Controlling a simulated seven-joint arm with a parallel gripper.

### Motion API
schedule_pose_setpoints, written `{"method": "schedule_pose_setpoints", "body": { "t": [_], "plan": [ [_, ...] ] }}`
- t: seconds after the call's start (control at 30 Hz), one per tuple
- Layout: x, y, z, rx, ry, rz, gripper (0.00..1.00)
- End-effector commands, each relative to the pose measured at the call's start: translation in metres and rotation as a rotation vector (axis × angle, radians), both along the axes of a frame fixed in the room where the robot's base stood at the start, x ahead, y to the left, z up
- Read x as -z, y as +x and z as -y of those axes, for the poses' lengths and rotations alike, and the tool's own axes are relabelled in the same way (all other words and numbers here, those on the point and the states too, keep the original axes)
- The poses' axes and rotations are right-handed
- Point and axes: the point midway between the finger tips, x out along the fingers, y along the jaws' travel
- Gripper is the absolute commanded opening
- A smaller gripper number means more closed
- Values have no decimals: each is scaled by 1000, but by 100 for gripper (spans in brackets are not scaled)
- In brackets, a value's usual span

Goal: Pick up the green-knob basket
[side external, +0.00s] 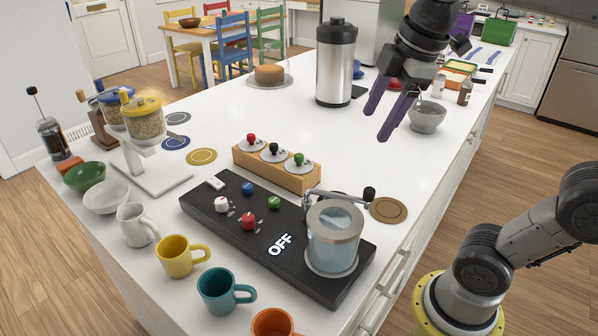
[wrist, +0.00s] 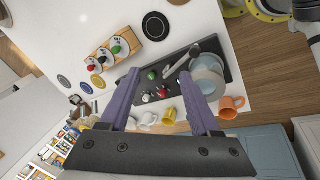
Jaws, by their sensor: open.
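The green-knob basket (side external: 299,163) sits at the right end of a wooden rack (side external: 262,172), beside baskets with a black knob (side external: 274,151) and a red knob (side external: 251,140). Its lid and knob show; its body is hidden in the rack. In the wrist view the green knob (wrist: 116,50) is left of my fingers. My gripper (side external: 377,124) is open and empty, with its purple fingers apart, above the counter and up and to the right of the rack in the side view. The open fingers also show in the wrist view (wrist: 160,74).
A black machine base (side external: 200,207) with buttons, an OFF display and a glass vessel (side external: 333,235) stands in front of the rack. A tall steel urn (side external: 336,75) stands behind, and a grey bowl (side external: 427,117) is near my gripper. Several mugs line the front left edge.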

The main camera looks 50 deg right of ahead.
Motion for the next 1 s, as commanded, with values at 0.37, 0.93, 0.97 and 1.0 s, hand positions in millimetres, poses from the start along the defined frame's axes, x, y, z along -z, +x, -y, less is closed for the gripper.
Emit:
{"method": "schedule_pose_setpoints", "body": {
  "t": [0.37, 0.93, 0.97, 1.0],
  "plan": [
    [-21, 137, 27, -409, -148, -249, 64],
    [62, 209, 48, -424, -122, -399, 64],
    [67, 208, 49, -425, -121, -399, 64],
    [75, 208, 50, -424, -121, -399, 64]
  ]
}}
